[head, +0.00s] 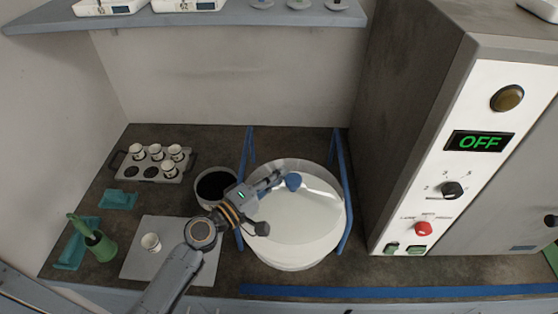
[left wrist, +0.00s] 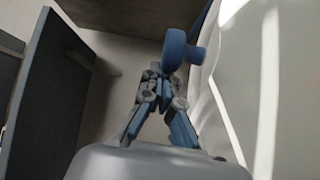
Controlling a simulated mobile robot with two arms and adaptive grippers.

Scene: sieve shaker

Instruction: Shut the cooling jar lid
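The cooling jar (head: 295,256) is a wide round white vessel on the counter, between blue rails. Its pale lid (head: 318,209) lies over the opening; I cannot tell whether it is tilted. A blue knob (head: 293,181) stands on the lid toward the back, and it also shows large in the left wrist view (left wrist: 179,52). My left gripper (head: 279,178) reaches over the jar from the left, its tips just left of the knob. In the left wrist view my left gripper's fingers (left wrist: 158,76) come together beside the knob with nothing visible between them. My right gripper is out of view.
A black-topped round pot (head: 215,186) stands just left of the jar, close under my left arm. A blue rail (head: 341,190) rises at the jar's right. The shaker cabinet (head: 410,130) stands farther right. A cup rack (head: 152,175) and grey board (head: 140,262) lie at left.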

